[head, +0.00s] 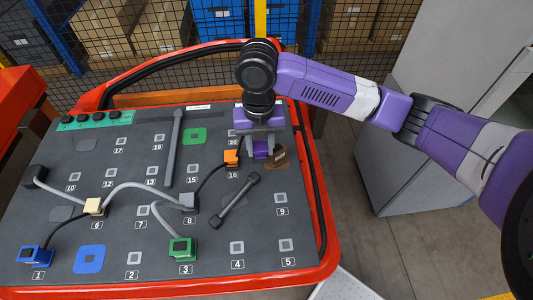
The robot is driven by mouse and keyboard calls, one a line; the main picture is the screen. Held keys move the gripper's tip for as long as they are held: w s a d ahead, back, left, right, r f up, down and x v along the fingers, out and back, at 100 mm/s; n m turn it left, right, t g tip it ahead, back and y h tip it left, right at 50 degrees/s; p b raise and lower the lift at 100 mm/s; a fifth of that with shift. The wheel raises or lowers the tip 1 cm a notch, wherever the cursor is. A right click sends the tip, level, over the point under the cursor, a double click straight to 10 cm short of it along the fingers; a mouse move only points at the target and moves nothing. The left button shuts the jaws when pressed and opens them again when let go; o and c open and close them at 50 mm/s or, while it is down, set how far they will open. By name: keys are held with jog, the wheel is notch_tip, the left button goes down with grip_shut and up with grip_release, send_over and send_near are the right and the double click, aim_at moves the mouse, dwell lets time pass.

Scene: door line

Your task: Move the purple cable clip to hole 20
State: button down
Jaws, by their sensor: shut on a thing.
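The purple cable clip (261,152) is between the fingers of my gripper (262,145), at the upper right of the door panel. My gripper is shut on it and hides part of it. I cannot tell whether the clip touches the panel. The label of hole 20 (233,142) shows just left of my gripper; the hole itself is hard to make out beside the gripper. The dark panel (125,200) fills the red door frame (327,240).
An orange clip (231,157) sits at hole 16, close left of my gripper, with a black cable running to the grey clip (188,201) at 8. A brown piece (280,157) lies right of my gripper. Cream (94,206), green (181,248) and blue (35,256) clips stand lower.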

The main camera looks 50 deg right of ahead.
jog(key=b, duration=0.4)
send_over(233, 133)
dwell(0.5)
jog(key=shift+f, duration=0.1)
dwell(0.5)
jog(key=shift+f+b, duration=1.3)
jog(key=shift+f, duration=1.65)
jog(key=shift+f+b, duration=0.4)
jog(key=shift+f, duration=0.3)
jog(key=shift+f, duration=0.15)
jog(key=shift+f, duration=0.1)
jog(key=c, duration=0.9)
grip_release()
jog(key=shift+o, duration=0.2)
